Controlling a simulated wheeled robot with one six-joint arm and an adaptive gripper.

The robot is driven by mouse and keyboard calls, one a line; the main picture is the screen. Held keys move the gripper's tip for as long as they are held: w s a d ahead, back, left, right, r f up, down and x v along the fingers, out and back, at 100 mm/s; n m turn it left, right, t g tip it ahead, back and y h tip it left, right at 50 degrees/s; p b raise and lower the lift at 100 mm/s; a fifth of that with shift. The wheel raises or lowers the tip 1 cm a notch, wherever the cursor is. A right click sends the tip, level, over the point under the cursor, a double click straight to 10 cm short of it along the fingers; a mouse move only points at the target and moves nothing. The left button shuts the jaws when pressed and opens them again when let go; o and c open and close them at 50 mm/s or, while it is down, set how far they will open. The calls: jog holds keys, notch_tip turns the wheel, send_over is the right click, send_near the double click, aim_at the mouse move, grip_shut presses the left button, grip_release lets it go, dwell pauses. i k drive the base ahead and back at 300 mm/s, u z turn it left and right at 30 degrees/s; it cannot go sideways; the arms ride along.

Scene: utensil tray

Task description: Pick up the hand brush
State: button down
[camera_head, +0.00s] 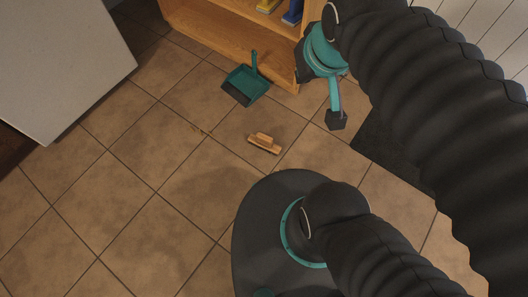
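The hand brush (264,142), a small orange-brown wooden piece, lies on the tiled floor near the middle of the view, apart from everything else. My gripper (335,114) is at the upper right, at the end of my black ribbed arm, to the right of the brush and a little higher in the picture. One teal part with a dark tip shows. The other finger cannot be made out clearly, so its opening is unclear. Nothing is visibly held, and the gripper is apart from the brush.
A teal dustpan (246,84) lies on the floor above the brush, close to a wooden shelf (215,31) holding yellow and blue items. A pale grey cabinet or panel (60,60) fills the upper left. A dark mat (395,150) lies at right. Open tiles surround the brush.

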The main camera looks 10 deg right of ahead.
aim_at(266, 142)
jog(key=u, duration=1.1)
jog(key=i, duration=0.35)
jog(key=z, duration=1.25)
